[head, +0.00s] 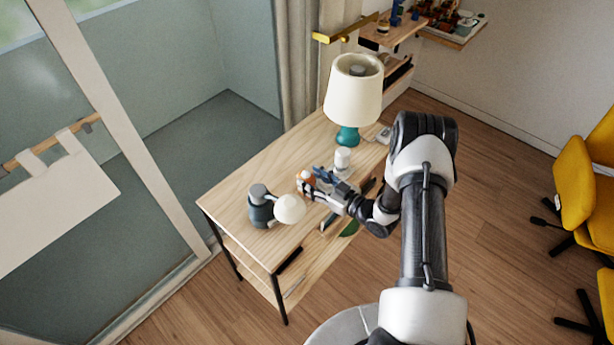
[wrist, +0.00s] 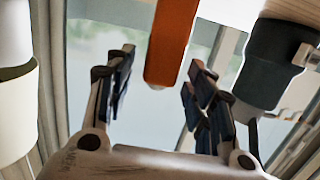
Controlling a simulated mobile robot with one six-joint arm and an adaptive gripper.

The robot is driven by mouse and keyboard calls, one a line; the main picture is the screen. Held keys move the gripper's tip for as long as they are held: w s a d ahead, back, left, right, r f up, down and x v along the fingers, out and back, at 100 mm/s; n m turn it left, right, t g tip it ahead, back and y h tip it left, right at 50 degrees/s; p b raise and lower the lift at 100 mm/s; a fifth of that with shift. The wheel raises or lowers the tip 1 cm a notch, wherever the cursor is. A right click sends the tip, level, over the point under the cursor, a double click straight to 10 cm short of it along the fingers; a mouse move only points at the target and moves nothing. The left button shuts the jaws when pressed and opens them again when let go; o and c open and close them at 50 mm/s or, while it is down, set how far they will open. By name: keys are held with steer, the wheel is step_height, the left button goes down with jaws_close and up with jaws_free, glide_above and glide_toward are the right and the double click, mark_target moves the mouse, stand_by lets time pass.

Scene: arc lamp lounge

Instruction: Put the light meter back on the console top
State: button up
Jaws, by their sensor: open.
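A small orange object with a pale top, which looks like the light meter (head: 302,181), is at my gripper's tips over the console top (head: 254,173). In the wrist view the orange body (wrist: 172,42) shows between and just beyond the fingers, with a gap on each side. I cannot tell whether it rests on the top. My gripper (head: 312,181) is open, low over the front middle of the console; its two dark fingers also show in the wrist view (wrist: 160,85). The fingers hide part of the object in the head view.
A dark grey device with a cream globe (head: 290,208) stands close left of my gripper. A white bottle (head: 342,159) and a teal lamp with a cream shade (head: 353,92) stand to the right. The console's far left top is clear. Yellow chairs (head: 574,178) are at far right.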

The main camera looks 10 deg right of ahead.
steer(key=p+v, duration=0.1)
steer(key=v, duration=0.8)
steer(key=w+d+r+g+h, duration=0.2)
steer(key=w+d+r+h, duration=0.3)
steer(key=w+r, duration=0.3)
steer(key=s+d+r+m+g+h, duration=0.1)
steer(key=s+r+h, duration=0.15)
steer(key=r, duration=0.55)
steer(key=s+d+r+m+h, duration=0.1)
steer(key=s+r+h, duration=0.15)
steer(key=r, duration=0.55)
steer(key=s+a+r+m+g+h, duration=0.2)
steer(key=s+a+r+m, duration=0.15)
steer(key=s+r, duration=0.55)
steer(key=s+a+m+g+y, duration=0.1)
steer(key=s+a, duration=0.4)
steer(key=s, duration=0.5)
steer(key=s+a+g+y, duration=0.1)
steer(key=s+a, duration=0.4)
steer(key=s, duration=0.6)
steer(key=shift+r+m+g, duration=0.35)
steer(key=shift+g, duration=0.45)
steer(key=shift+f, duration=0.1)
